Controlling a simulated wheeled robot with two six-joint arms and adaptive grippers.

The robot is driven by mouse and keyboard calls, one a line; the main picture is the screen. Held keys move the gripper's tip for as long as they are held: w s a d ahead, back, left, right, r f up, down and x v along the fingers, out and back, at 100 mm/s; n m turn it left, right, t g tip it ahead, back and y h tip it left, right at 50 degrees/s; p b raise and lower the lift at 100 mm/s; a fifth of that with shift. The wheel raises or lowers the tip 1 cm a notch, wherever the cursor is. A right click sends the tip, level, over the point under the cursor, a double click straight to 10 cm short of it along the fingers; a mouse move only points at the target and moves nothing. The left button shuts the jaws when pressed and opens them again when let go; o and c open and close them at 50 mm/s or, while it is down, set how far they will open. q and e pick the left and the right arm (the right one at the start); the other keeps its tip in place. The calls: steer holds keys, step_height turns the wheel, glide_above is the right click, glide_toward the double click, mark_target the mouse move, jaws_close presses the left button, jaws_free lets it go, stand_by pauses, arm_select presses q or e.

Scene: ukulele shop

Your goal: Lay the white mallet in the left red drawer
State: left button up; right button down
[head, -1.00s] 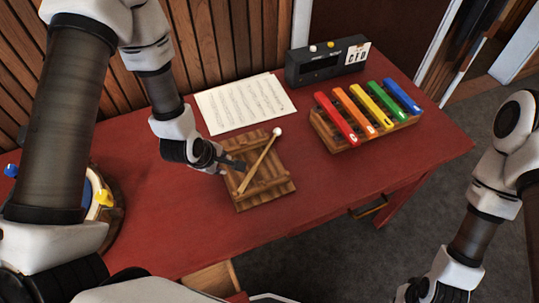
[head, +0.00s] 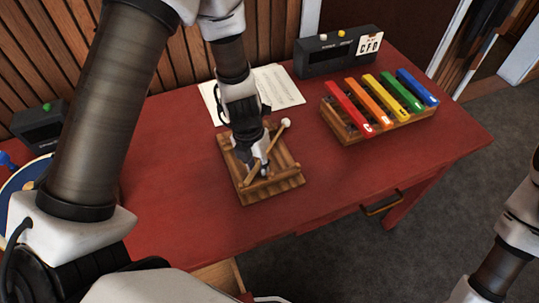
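The white-headed mallet (head: 286,123) lies diagonally across a small slatted wooden stand (head: 287,184) on the red table. Its pale stick runs down and left from the head, partly hidden behind my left gripper. My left gripper (head: 260,168) points down over the stand, at the middle of the stick. I cannot tell whether its fingers are closed on the stick. The left drawer (head: 219,275) is pulled out below the table's front edge; its pale wooden inside shows, and my arm hides part of it. My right arm shows at the right edge, its gripper out of view.
A xylophone with coloured bars (head: 383,105) stands on the right of the table (head: 330,190). Sheet music (head: 279,88) and a dark box with a card (head: 337,52) are behind. A shut drawer's handle (head: 382,204) is at the front right. A round drum-like object is far left.

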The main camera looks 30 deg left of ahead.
arm_select(q)
jaws_close()
